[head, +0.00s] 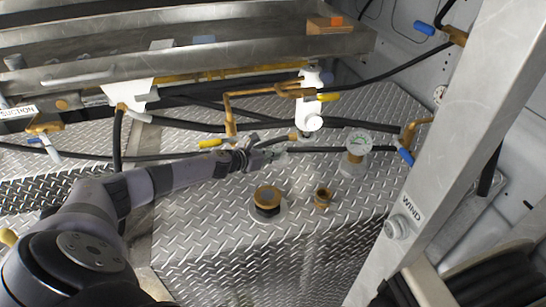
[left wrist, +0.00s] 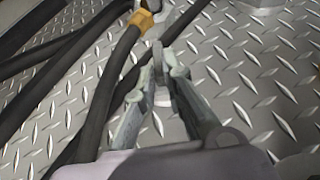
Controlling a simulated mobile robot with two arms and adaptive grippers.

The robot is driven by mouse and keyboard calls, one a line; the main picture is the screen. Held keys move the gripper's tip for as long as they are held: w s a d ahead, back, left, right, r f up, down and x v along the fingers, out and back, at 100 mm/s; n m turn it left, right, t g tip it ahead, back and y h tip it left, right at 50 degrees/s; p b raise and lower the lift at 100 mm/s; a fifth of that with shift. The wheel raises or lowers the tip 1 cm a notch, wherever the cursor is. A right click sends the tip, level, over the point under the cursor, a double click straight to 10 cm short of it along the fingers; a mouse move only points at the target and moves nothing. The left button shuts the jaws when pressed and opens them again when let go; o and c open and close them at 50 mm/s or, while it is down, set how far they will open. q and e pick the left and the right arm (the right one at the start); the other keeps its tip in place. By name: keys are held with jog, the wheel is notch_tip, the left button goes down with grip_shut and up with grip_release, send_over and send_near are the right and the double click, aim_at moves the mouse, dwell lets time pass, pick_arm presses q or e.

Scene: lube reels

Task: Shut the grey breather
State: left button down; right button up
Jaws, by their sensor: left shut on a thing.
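My left gripper (head: 270,154) reaches in from the left, low over the diamond-plate deck, just below the white filter-like fitting. In the left wrist view, its two fingers (left wrist: 160,74) are closed on a slim grey handle (left wrist: 158,62), which I take for the grey breather's handle. A brass fitting (left wrist: 145,20) shows just beyond it, beside a black hose (left wrist: 108,82). In the head view the gripper mostly hides the handle, so its exact angle cannot be told. My right gripper is not in view.
A yellow handle (head: 210,143) lies left of the gripper. A blue handle (head: 406,156) and a slanted metal post (head: 455,140) are at right.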

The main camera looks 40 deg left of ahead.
pick_arm(q)
jog(key=shift+r, duration=0.1)
dwell(0.3)
jog(key=c, duration=1.7)
grip_release()
jog(key=shift+s, duration=0.1)
jog(key=v, duration=1)
jog(key=shift+f, duration=0.25)
jog(key=shift+v, duration=0.95)
jog(key=shift+r, duration=0.15)
jog(key=shift+o, duration=0.6)
